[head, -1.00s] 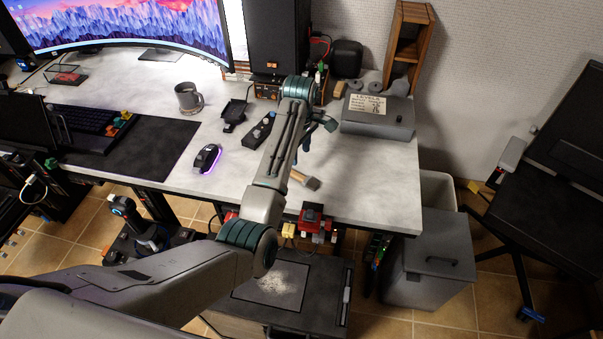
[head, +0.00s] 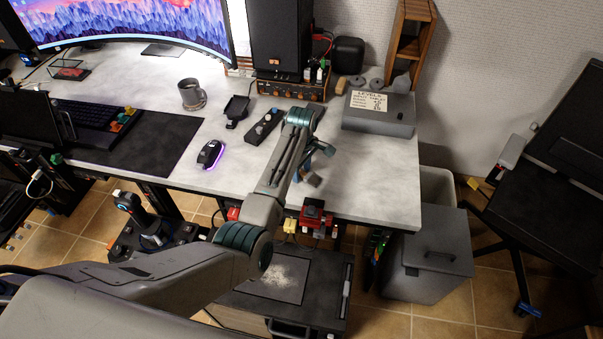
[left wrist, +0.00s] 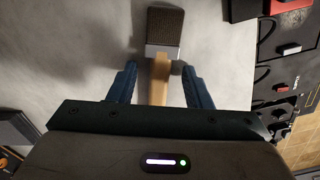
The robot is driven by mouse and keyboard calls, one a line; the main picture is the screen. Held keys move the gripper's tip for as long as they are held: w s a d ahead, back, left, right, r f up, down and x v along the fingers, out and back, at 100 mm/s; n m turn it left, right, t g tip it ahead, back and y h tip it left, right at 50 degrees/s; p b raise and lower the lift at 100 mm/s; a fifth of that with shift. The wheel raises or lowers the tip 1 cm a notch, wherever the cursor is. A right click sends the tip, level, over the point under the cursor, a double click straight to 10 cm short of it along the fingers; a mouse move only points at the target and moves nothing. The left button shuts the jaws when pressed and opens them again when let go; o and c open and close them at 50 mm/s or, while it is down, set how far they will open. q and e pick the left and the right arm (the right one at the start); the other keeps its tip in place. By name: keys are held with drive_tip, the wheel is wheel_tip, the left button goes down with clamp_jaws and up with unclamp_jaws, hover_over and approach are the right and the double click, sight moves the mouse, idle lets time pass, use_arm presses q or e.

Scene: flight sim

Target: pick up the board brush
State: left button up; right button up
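The board brush (head: 312,179) lies on the grey desk near its front edge, mostly hidden in the head view by my left arm. In the left wrist view its dark, squarish head (left wrist: 165,28) points away from the gripper. Its pale wooden handle (left wrist: 159,82) runs back between the fingers. My left gripper (head: 307,163) is low over the brush, with its blue fingers (left wrist: 160,78) open on either side of the handle. A gap shows on each side of the handle. My right gripper is not in view.
A grey box (head: 378,118) with a label stands on the desk to the right. A dark remote-like device (head: 263,127), a glowing mouse (head: 211,154) and a mug (head: 191,95) are to the left. A red device (head: 313,214) is at the desk's front edge.

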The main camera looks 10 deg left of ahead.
use_arm(q)
clamp_jaws()
drive_tip(key=shift+r, duration=0.1)
